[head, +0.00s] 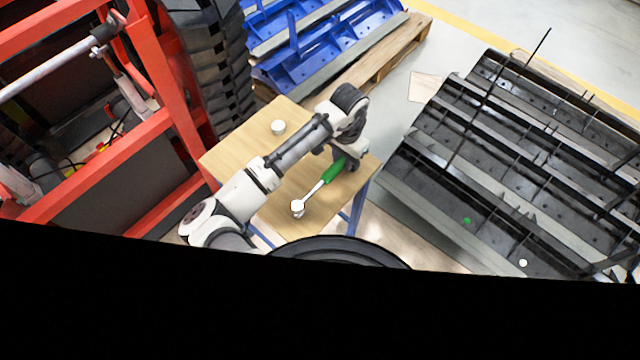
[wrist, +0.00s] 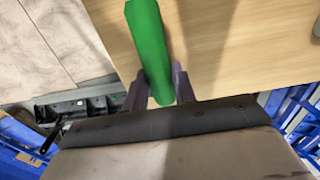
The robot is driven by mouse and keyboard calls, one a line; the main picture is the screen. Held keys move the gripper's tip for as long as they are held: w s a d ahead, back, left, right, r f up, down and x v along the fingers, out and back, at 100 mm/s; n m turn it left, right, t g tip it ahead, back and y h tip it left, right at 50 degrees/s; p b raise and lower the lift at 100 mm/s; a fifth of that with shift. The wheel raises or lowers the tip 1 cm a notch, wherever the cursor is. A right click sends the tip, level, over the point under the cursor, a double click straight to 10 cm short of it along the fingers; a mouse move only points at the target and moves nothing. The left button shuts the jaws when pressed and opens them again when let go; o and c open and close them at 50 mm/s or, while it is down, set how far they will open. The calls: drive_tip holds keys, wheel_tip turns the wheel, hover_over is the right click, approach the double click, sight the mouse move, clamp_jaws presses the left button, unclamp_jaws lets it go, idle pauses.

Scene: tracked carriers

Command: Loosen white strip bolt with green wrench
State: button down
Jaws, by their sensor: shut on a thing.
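The green wrench has a green handle (head: 334,171) and a pale metal shaft and head (head: 298,207); it lies over the wooden table. My gripper (head: 346,161) is shut on the handle's end, at the table's right side. In the wrist view the green handle (wrist: 148,40) passes between the two fingers of my gripper (wrist: 156,88); the wrench head is out of that view. A small white round spot (head: 523,263) shows on the dark carrier at right, perhaps the white strip bolt; it is too small to tell. My gripper is well apart from it.
The wooden table (head: 235,158) also bears a small white cylinder (head: 279,127). The dark ribbed carrier (head: 440,150) has a green spot (head: 467,221). A red frame (head: 160,90) stands left. Blue parts (head: 335,50) lie on a pallet behind. A floor gap separates table and carrier.

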drive_tip(key=shift+r+p, duration=3.1)
drive_tip(key=shift+r, duration=0.45)
wheel_tip(320, 180, up, 8)
drive_tip(key=p, duration=0.7)
drive_tip(key=s+b, duration=0.3)
drive_tip(key=s, duration=1.7)
drive_tip(key=shift+s+f, duration=0.1)
